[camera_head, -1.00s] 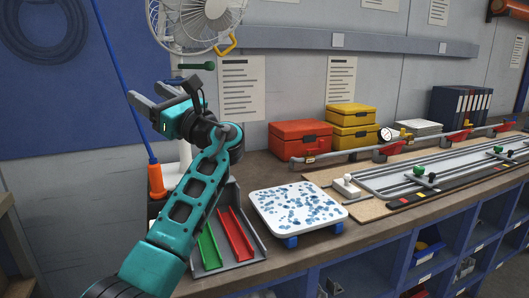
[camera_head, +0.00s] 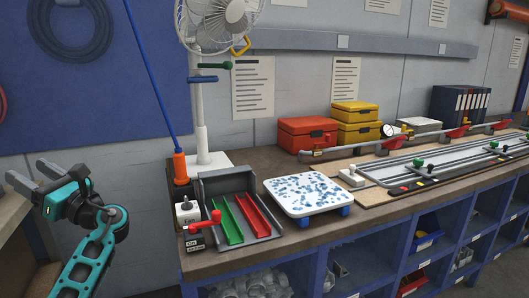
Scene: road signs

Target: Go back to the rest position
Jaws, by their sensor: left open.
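My left gripper (camera_head: 30,176) is at the lower left of the head view. Its two grey fingers are apart, with nothing between them. It is clear of the workbench, in front of the wall to the left of the bench end. My teal left arm (camera_head: 92,262) comes up from the bottom edge. My right gripper does not show.
The bench (camera_head: 245,262) carries a grey tray (camera_head: 262,212) with green and red strips, a speckled white plate (camera_head: 308,194), a small box with a red lever (camera_head: 205,225), and a fan (camera_head: 218,20). Red (camera_head: 305,134) and yellow (camera_head: 356,112) boxes stand behind. Another surface (camera_head: 10,210) edges the far left.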

